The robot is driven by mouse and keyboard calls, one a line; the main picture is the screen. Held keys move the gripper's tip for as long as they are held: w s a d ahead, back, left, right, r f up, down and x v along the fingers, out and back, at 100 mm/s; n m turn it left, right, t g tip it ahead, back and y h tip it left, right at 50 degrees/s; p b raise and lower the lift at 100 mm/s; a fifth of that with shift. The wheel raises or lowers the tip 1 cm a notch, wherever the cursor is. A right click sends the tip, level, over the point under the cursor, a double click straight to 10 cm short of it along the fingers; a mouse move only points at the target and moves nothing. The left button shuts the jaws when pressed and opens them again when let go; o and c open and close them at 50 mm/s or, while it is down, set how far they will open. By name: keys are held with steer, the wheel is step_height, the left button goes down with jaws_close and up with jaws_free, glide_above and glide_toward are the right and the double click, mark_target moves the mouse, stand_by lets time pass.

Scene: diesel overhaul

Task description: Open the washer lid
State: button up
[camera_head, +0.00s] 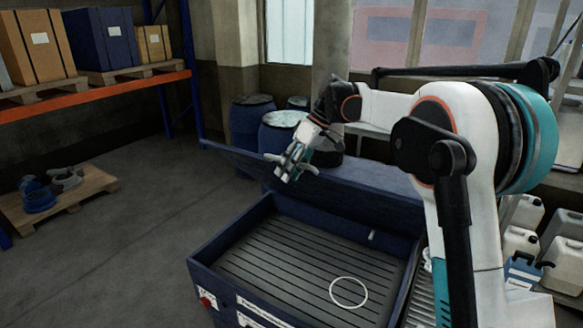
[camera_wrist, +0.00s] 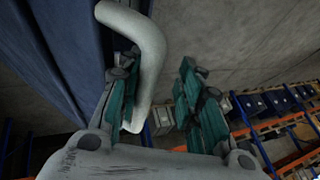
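The washer is a dark blue tub (camera_head: 215,262) with a ribbed floor, seen open from above in the head view. Its blue lid (camera_head: 345,198) stands raised along the tub's back side. My gripper (camera_head: 292,166) is at the lid's upper edge, by a pale bar handle. In the wrist view the lid (camera_wrist: 62,45) fills the left side, and the bent grey handle (camera_wrist: 151,50) runs between the fingers, close to the left one. My gripper (camera_wrist: 165,105) has its fingers apart, with a clear gap between the handle and the right finger.
A white ring (camera_head: 348,292) lies on the washer's ribbed floor. Blue drums (camera_head: 248,125) stand behind the lid. A pallet with parts (camera_head: 75,200) lies on the left floor below an orange rack (camera_head: 100,85). White canisters (camera_head: 520,240) stand at right.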

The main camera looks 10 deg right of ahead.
steer(key=shift+r, duration=0.1)
steer(key=w+d+f+p+v, duration=0.1)
steer(key=w+d+p+v, duration=0.1)
steer(key=p+v, duration=0.7)
steer(key=shift+w+v, duration=0.25)
steer(key=shift+v, duration=2.85)
steer(key=shift+d+f, duration=0.15)
